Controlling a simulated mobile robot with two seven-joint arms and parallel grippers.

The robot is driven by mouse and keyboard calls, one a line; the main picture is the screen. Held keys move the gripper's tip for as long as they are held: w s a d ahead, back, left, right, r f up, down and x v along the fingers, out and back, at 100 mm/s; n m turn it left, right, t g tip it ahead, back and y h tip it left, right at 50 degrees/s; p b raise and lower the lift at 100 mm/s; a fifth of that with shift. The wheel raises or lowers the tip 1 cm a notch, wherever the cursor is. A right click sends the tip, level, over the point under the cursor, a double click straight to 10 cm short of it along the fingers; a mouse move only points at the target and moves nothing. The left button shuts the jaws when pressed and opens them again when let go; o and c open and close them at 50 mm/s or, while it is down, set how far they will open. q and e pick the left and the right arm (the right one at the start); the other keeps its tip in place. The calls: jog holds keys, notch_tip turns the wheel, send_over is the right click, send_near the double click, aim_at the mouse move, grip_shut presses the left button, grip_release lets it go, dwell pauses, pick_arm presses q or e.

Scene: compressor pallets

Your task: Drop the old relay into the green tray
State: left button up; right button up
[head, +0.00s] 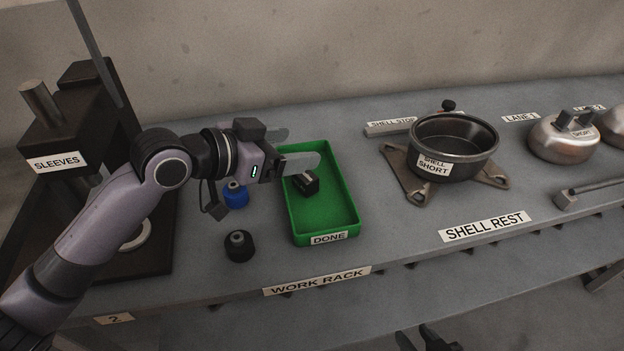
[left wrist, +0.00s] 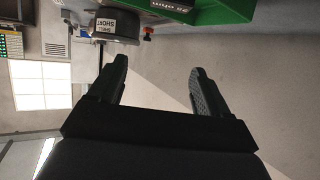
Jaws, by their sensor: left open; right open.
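The relay, a small black block (head: 306,182), is inside the green tray (head: 345,198) near its left wall, looking a little tilted. I cannot tell if it lies flat on the tray floor. My right gripper (head: 428,340) is open and empty at the bottom edge, below the rack front.
A dark pot-like shell (head: 454,142) stands on a brown stand (head: 406,172) right of the tray. A blue-bodied fitting (head: 235,196) and a black one (head: 238,246) stand left of it. The sleeves fixture (head: 75,130) is at left. Metal domes (head: 563,140) stand at right.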

pick_arm(q)
jog(key=v, duration=0.6)
jog(key=shift+s+a, duration=0.2)
jog(key=shift+a, duration=0.05)
jog(key=shift+r, duration=0.1)
